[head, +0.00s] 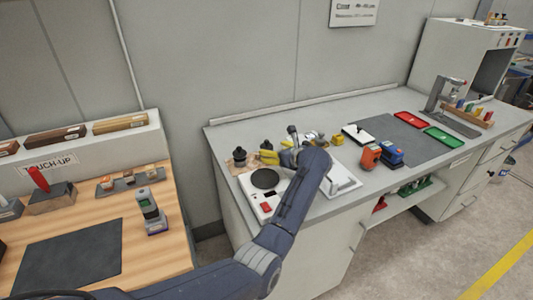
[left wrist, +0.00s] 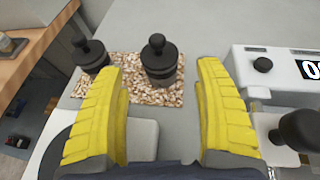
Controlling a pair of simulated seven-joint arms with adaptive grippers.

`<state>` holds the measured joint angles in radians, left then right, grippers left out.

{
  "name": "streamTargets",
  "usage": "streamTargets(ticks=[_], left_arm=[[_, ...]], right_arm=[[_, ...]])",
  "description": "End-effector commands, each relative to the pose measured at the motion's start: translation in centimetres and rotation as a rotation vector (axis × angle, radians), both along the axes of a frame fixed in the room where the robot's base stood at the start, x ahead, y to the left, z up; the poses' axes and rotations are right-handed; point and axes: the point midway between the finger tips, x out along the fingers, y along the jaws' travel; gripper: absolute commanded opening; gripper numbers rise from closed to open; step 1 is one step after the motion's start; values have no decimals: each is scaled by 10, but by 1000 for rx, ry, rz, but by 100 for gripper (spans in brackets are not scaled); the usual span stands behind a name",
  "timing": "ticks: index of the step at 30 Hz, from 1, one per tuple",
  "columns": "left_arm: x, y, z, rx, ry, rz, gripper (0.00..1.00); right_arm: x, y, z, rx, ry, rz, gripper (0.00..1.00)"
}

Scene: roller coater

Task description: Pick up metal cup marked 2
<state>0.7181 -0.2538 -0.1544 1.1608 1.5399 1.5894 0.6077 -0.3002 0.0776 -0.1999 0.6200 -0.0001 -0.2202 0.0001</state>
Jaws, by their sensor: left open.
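Two dark metal cup-like cylinders with black knobbed tops stand on a speckled cork mat (left wrist: 132,91). In the left wrist view one cylinder (left wrist: 160,62) is between and beyond my open yellow fingertips, and the other cylinder (left wrist: 90,53) is further left, outside the left finger. No number 2 can be read on either, so I cannot tell which is marked. My left gripper (left wrist: 160,72) is open and holds nothing visible. In the head view my left gripper (head: 268,151) is over the back left of the grey bench, near a dark cylinder (head: 239,158). My right gripper is not in view.
A white instrument with a round dark plate (head: 265,178) lies below my arm. A device with a display (left wrist: 275,68) and a black knob (left wrist: 302,128) are right of the fingers. Orange (head: 370,157) and blue (head: 391,154) items stand further right. A wooden bench (head: 180,240) is left.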

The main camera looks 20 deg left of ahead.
Motion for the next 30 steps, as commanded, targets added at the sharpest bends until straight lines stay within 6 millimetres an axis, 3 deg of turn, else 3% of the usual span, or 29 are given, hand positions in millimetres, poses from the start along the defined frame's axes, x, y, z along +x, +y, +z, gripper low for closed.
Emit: streamTargets(ticks=[13,25,30], left_arm=[[28,34,-17,4,-1,-1,70],[31,38,-20,2,-2,0,71],[31,38,-20,3,-1,0,52]], right_arm=[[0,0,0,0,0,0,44],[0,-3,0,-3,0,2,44],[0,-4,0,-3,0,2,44]])
